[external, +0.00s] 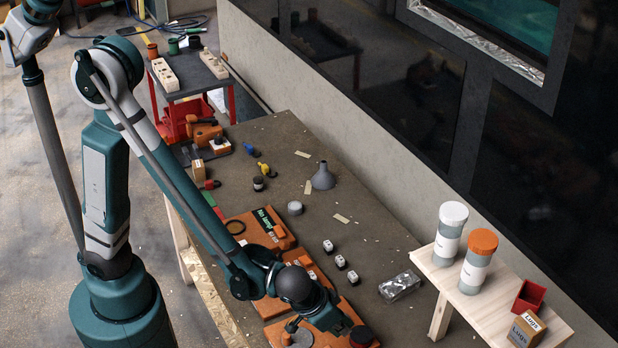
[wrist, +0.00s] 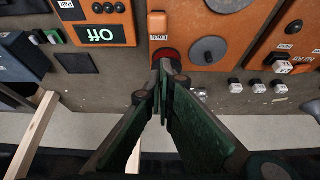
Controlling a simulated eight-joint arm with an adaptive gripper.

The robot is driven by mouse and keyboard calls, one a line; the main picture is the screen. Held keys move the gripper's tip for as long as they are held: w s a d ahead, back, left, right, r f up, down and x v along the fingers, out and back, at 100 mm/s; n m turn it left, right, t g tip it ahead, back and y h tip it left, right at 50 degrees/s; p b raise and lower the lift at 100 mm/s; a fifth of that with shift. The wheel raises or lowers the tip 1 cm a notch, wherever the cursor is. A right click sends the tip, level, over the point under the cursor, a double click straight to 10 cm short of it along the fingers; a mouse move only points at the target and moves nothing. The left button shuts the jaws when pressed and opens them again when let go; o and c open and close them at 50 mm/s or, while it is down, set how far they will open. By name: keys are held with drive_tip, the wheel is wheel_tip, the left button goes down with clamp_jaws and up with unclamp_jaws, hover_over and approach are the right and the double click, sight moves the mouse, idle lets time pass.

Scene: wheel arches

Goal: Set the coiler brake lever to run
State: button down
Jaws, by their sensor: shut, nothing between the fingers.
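My gripper (external: 340,318) reaches down over the orange control panels (external: 274,332) at the near end of the bench. In the wrist view its green fingers (wrist: 166,66) are shut together with nothing between them. Their tips lie over or beside a dark red round part (wrist: 176,54); contact cannot be told. Just beyond stands a small orange upright piece (wrist: 157,22) with a white label at its foot. A grey disc (wrist: 208,50) is to its right, and a panel display (wrist: 101,35) reads "Off" upside down. I cannot tell which part is the coiler brake lever.
Small white-topped switches (external: 328,246) stand right of the panels. A clear packet (external: 399,286) and a grey funnel (external: 323,177) lie on the bench. A wooden shelf (external: 440,272) holds two jars, a red bin (external: 529,297) and a box. The bench middle is mostly free.

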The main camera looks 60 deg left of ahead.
drive_tip(key=w+r, duration=0.1)
drive_tip(key=w, duration=0.2)
wheel_tip(320, 180, up, 8)
drive_tip(key=p, duration=0.1)
hover_over(329, 345)
drive_tip(key=shift+f, duration=0.2)
idle(0.9)
drive_tip(key=w+a+r+b, duration=0.1)
drive_tip(key=a+r, duration=0.2)
drive_tip(key=a, duration=0.7)
drive_tip(key=w+a+r+b, duration=0.1)
drive_tip(key=a+r, duration=0.2)
drive_tip(key=a, duration=0.7)
drive_tip(key=s+a+r, duration=0.1)
drive_tip(key=s+a, duration=0.1)
drive_tip(key=a, duration=0.4)
drive_tip(key=s+a+r+t+b, duration=0.1)
drive_tip(key=s+a, duration=0.2)
drive_tip(key=a, duration=0.4)
drive_tip(key=s+a+r+b, duration=0.1)
drive_tip(key=s+a, duration=0.2)
drive_tip(key=a, duration=0.3)
drive_tip(key=shift+a, duration=0.2)
